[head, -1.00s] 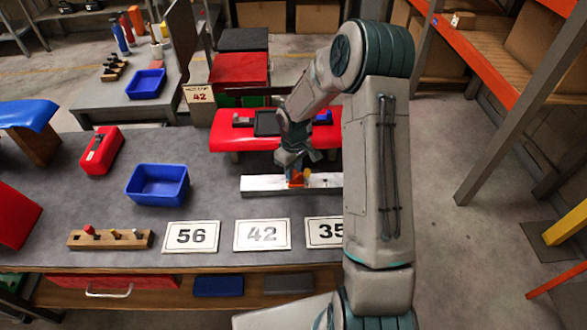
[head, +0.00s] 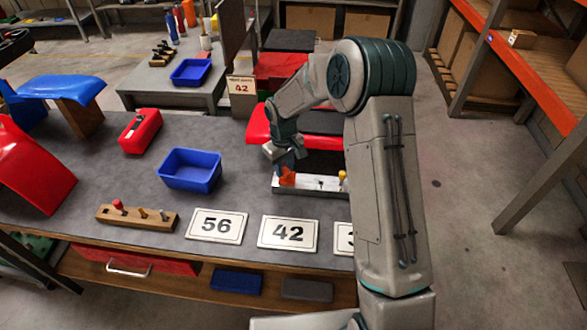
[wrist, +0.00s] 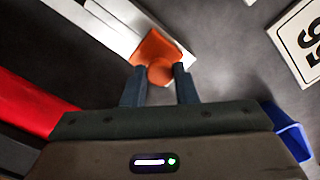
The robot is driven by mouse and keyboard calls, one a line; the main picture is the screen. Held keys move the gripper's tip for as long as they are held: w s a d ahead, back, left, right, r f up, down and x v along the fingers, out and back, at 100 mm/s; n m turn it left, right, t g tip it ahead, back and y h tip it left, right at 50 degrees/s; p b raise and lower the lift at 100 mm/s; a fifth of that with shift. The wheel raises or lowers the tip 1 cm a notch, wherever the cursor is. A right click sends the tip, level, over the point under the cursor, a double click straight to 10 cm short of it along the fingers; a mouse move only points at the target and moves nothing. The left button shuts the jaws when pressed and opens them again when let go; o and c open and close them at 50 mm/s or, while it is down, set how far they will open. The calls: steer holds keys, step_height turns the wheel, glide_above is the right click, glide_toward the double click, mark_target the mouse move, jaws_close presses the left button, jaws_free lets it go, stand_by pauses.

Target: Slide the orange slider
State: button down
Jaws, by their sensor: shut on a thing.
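The orange slider (head: 287,179) sits near the left end of a pale metal rail (head: 312,188) on the grey bench. In the wrist view the orange slider (wrist: 158,48) shows a flat body with a round knob. My gripper (head: 286,168) comes down on it from above. In the wrist view the two dark fingers of my gripper (wrist: 160,80) stand on either side of the knob, shut on it. The rail (wrist: 112,22) runs off to the upper left there. My arm hides part of the rail's right end in the head view.
A yellow knob (head: 343,176) stands near the rail's right end. A blue bin (head: 190,170), a red box (head: 140,130) and a wooden peg block (head: 137,217) lie to the left. A red padded stand (head: 257,124) is behind.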

steer(key=shift+a+r, duration=0.1)
steer(key=shift+a, duration=0.15)
steer(key=c, duration=1.1)
jaws_free()
steer(key=shift+a, duration=0.15)
steer(key=shift+c, duration=0.2)
steer(key=shift+d, duration=0.2)
steer(key=shift+w+r, duration=0.1)
steer(key=shift+r, duration=0.1)
step_height(320, 180, up, 13)
steer(key=b, duration=0.1)
steer(key=shift+r+b, duration=0.2)
steer(key=shift+b, duration=0.15)
steer(key=shift+a, duration=0.1)
